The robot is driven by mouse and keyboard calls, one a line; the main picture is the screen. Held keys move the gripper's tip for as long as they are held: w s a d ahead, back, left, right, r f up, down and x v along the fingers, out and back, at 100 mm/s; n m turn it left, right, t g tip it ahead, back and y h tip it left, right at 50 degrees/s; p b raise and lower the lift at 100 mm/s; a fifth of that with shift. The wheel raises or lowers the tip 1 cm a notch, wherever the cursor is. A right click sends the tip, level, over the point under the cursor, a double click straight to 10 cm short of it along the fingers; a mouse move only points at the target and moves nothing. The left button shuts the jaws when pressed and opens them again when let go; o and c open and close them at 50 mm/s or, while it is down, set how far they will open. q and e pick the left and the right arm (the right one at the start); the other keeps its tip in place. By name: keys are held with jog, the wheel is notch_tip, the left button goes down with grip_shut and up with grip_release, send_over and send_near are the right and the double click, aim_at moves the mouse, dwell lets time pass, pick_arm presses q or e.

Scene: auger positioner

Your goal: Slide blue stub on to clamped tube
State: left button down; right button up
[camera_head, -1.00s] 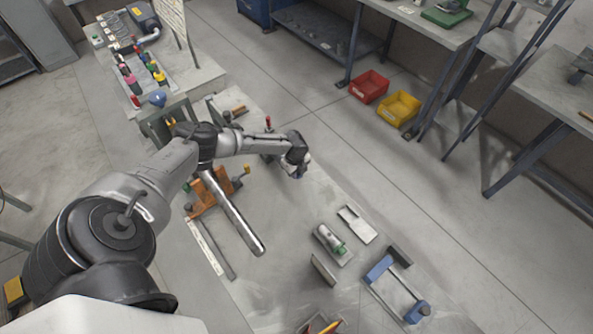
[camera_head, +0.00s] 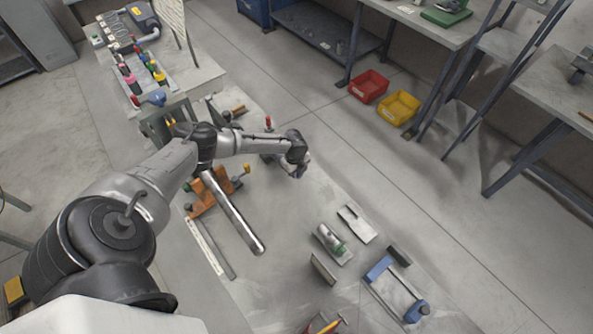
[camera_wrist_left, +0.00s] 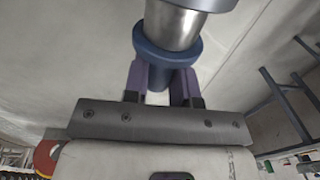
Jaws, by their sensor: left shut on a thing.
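The clamped tube (camera_head: 236,216) is a long silver tube. It lies slanted over the table, held by an orange clamp (camera_head: 207,193), with its free end toward the front. My left gripper (camera_head: 299,170) is up and to the right of the tube's free end, apart from it. In the left wrist view its two purple fingers (camera_wrist_left: 160,84) are shut on the narrow blue neck of the blue stub (camera_wrist_left: 166,62), just below a blue flange. The stub is too small to make out in the head view.
A small metal cylinder with a green part (camera_head: 331,240) sits on the table right of the tube. A flat plate (camera_head: 357,224) and a blue-ended frame (camera_head: 396,287) lie nearby. A thin upright plate (camera_head: 323,270) stands in front.

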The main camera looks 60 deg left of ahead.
pick_arm(q)
jog(key=shift+a+r, duration=0.1)
jog(key=shift+a, duration=0.2)
jog(key=shift+s+a+b, duration=0.1)
jog(key=shift+a+b, duration=0.25)
jog(key=shift+a, duration=0.1)
jog(key=shift+a, duration=0.1)
jog(key=shift+a+b, duration=0.45)
jog(key=shift+a, duration=0.25)
jog(key=c, duration=0.9)
grip_release()
jog(key=shift+o, duration=0.3)
jog(key=shift+s, duration=0.1)
notch_tip(320, 180, up, 14)
jog(key=p, duration=0.1)
jog(key=shift+s, duration=0.35)
